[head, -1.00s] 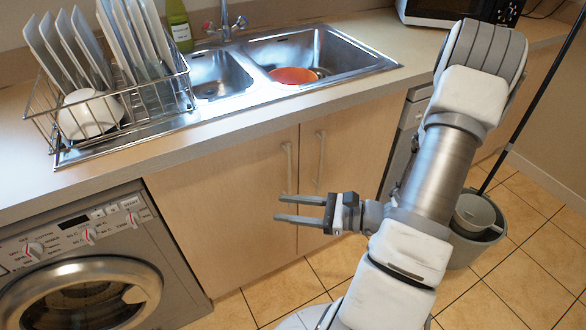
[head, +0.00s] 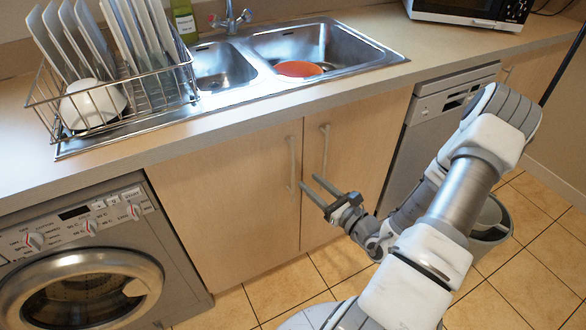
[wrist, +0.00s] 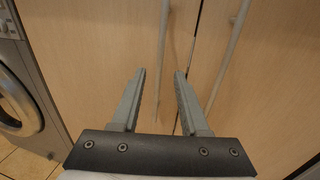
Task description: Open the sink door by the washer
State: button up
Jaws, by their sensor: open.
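The sink door by the washer (head: 225,195) is the left of two light wood doors under the sink, and it is shut. Its pale vertical bar handle (head: 292,165) is near its right edge; in the wrist view the handle (wrist: 164,45) rises just ahead of my fingertips, roughly between their lines. My gripper (head: 309,182) is open and empty, its fingertips close to the lower part of that handle. I cannot tell whether they touch it. The right door (head: 350,150) is also shut, with its own handle (head: 324,148), which shows in the wrist view (wrist: 228,50) to the right.
The washer (head: 90,255) stands left of the doors. A dishwasher (head: 435,125) is to the right, with a grey bin (head: 490,220) on the floor behind my arm. The tiled floor (head: 285,295) before the doors is clear. The counter with sink (head: 310,45) overhangs above.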

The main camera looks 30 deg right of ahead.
aim_at(294, 168)
jog(key=b+x, duration=0.1)
jog(key=x, duration=0.7)
jog(key=shift+w, duration=0.25)
grip_shut()
dwell(1.1)
